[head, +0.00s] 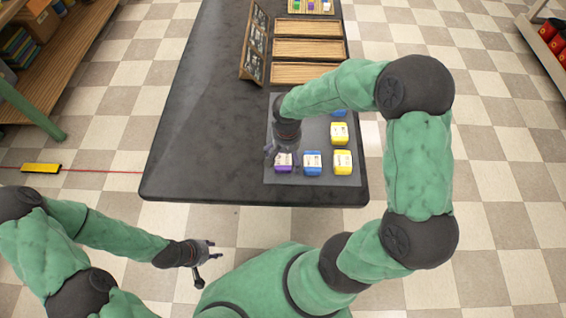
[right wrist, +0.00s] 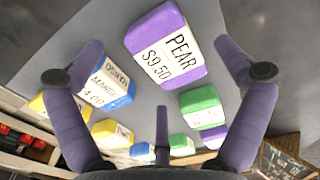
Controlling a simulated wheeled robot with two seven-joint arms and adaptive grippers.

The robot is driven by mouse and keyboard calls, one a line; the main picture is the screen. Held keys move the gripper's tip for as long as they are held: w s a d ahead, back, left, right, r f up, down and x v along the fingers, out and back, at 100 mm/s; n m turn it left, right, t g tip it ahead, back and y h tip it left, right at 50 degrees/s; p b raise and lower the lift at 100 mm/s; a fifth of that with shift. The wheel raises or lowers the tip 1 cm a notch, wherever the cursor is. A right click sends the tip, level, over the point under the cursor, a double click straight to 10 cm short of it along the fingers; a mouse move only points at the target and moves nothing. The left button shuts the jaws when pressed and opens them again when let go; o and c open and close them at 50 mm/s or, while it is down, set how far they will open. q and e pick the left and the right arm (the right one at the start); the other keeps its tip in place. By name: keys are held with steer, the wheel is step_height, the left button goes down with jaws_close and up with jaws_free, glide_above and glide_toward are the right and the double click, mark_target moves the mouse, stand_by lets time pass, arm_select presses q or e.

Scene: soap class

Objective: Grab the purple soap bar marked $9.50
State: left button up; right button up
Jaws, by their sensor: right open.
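The purple soap bar marked PEAR $9.50 (right wrist: 180,62) lies on the grey mat, its white label facing up. In the head view the purple bar (head: 284,167) is at the mat's front left corner, partly covered by my right gripper (head: 283,151). In the right wrist view, my right gripper (right wrist: 160,78) is open, its fingers spread either side of the purple bar and apart from it. My left gripper (head: 205,252) is off the table's front edge, empty, with its fingers apart.
A blue bar (head: 312,163) sits just right of the purple one, with yellow bars (head: 342,161) beyond. Green bars (right wrist: 200,106) and another purple bar (right wrist: 211,138) show in the right wrist view. Wooden trays (head: 309,49) and a standing picture board (head: 255,42) are farther back. The table's left side is bare.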

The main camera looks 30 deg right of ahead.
steer(key=shift+f, duration=0.65)
steer(key=shift+c, duration=0.3)
steer(key=shift+r, duration=0.1)
steer(key=c, duration=1.2)
